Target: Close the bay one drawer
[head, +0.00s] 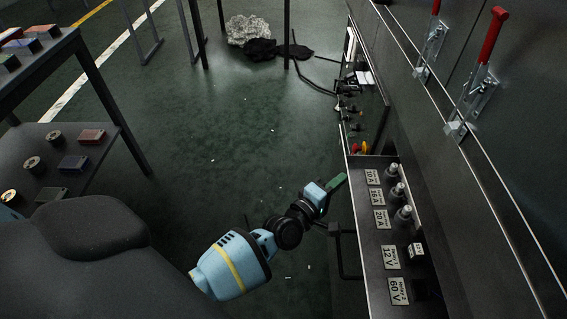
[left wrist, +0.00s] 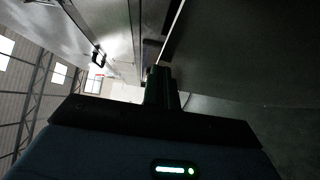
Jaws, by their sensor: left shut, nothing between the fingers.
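The drawer (head: 366,248) stands pulled out from the dark cabinet at the right of the head view. It holds a row of fuses and plates marked 10 A, 16 A, 20 A, 12 V and 60 V. A black bar handle (head: 342,262) sticks out from its front. My left gripper (head: 338,183) is shut and empty, its green fingers at the drawer's front edge near the far end. I cannot tell whether they touch. In the left wrist view the shut fingers (left wrist: 160,86) point toward dim panel surfaces. My right gripper is not in view.
A panel with buttons and cables (head: 358,115) lies beyond the drawer. Red-handled latches (head: 485,60) line the cabinet at the upper right. A dark shelf table (head: 95,165) with small boxes and rolls stands at the left. The green floor between is mostly clear.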

